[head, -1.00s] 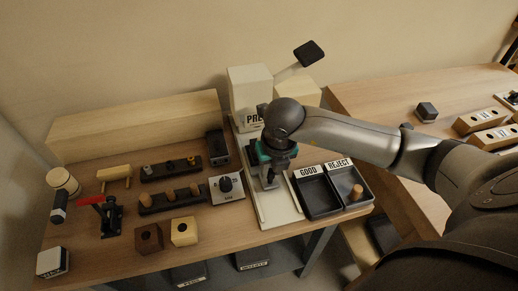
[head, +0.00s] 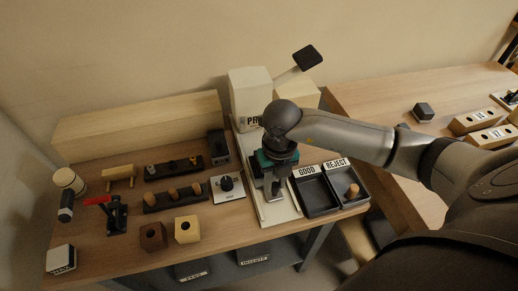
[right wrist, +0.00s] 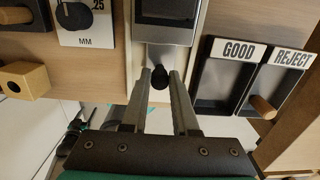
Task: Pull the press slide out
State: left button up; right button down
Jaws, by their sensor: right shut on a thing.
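The press (head: 251,92) is a pale block with a lever at the back of the bench. Its pale base strip (head: 277,212) runs forward to the front edge. In the right wrist view the slide (right wrist: 172,43) is a silver plate with a dark recess, and a black knob (right wrist: 159,77) sticks out of its front. My right gripper (head: 271,192) is above the strip. In the right wrist view my right gripper (right wrist: 160,78) has its fingers shut on the knob, one on each side. In the head view the gripper hides most of the slide. My left gripper is not in view.
The GOOD tray (head: 300,198) and REJECT tray (head: 366,188) stand close on the right, with a wooden peg (head: 352,190) in REJECT. A dial gauge plate (head: 227,187) is close on the left. Peg racks, wooden blocks and a red-handled clamp (head: 115,212) lie farther left.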

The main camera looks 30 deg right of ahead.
jog(key=shift+s, duration=0.2)
jog(key=shift+s+a+p, duration=0.2)
jog(key=shift+s+p, duration=0.2)
jog(key=shift+s, duration=0.4)
jog(key=shift+s+a+p, duration=0.2)
jog(key=shift+s+p, duration=0.2)
jog(key=shift+s, duration=0.45)
jog(key=shift+s+a, duration=0.2)
jog(key=shift+s, duration=0.35)
jog(key=c, duration=0.7)
grip_release()
jog(key=shift+r+p, duration=0.1)
jog(key=shift+p, duration=0.2)
notch_tip(320, 180, up, 7)
jog(key=p, duration=0.6)
